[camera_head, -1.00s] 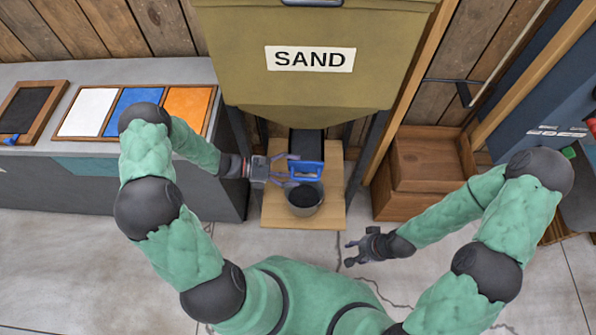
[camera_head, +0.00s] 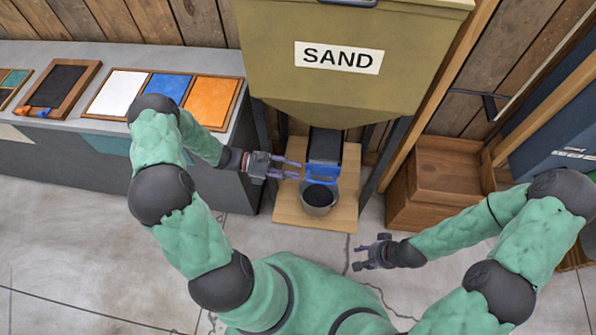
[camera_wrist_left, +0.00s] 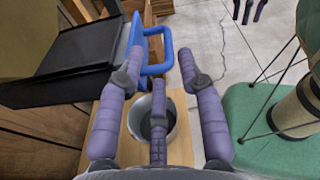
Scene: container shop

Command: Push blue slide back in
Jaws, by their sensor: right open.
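The blue slide (camera_head: 322,174) has a loop handle and sits at the front of the black chute (camera_head: 325,146) under the sand hopper (camera_head: 335,75). Its handle is above the back rim of a small bucket (camera_head: 319,208). In the left wrist view, the blue handle (camera_wrist_left: 157,69) is just beyond my spread fingers. My left gripper (camera_head: 298,169) is open and empty, just left of the handle; contact cannot be told. My right gripper (camera_head: 358,257) is open and empty, low over the floor, in front and to the right of the bucket.
The bucket stands on a wooden board (camera_head: 288,212) between the hopper's dark legs. A brown wooden crate (camera_head: 440,207) is on the right. A grey counter (camera_head: 222,140) with colour panels is on the left. The floor in front is clear.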

